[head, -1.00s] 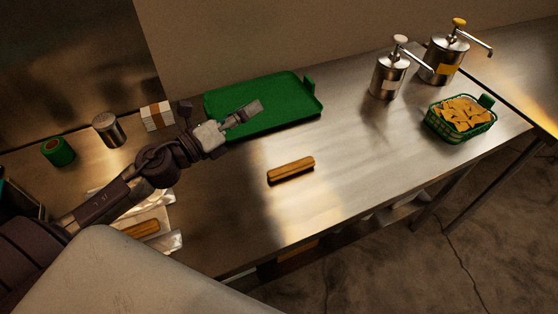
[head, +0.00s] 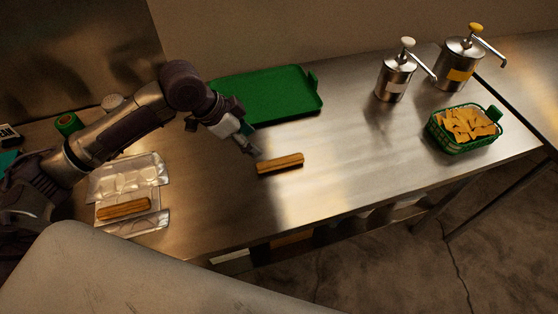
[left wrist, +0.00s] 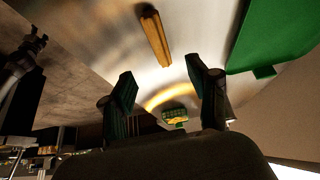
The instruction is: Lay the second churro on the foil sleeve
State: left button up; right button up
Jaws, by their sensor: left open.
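One churro (head: 280,163) lies alone on the steel counter, in the middle of the head view. It also shows in the left wrist view (left wrist: 155,38), beyond the fingers. Another churro (head: 124,209) lies on the foil sleeve (head: 130,174) at the left, on its near part. My left gripper (head: 252,149) is open and empty, just to the left of and above the lone churro in the head view. In the left wrist view its two fingers (left wrist: 165,84) stand apart with nothing between them.
A green tray (head: 275,96) lies behind the lone churro. Two steel pump dispensers (head: 396,80) (head: 458,66) and a green basket of chips (head: 464,128) stand at the right. A green roll (head: 68,123) is at the far left. The counter right of the churro is clear.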

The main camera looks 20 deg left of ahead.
pick_arm(q)
jog(key=p, duration=0.1)
send_near(278, 160)
jog(key=x, duration=0.4)
jog(key=shift+f, duration=0.15)
jog(key=shift+d+f, duration=0.2)
jog(key=shift+f, duration=0.2)
jog(key=p+x, duration=0.2)
jog(key=x, duration=0.2)
jog(key=shift+w+d+f, duration=0.15)
jog(key=shift+f, duration=0.2)
grip_shut()
jog(key=shift+r, duration=0.1)
pick_arm(e)
notch_tip(278, 160, up, 3)
jog(key=shift+s+a+r, duration=0.1)
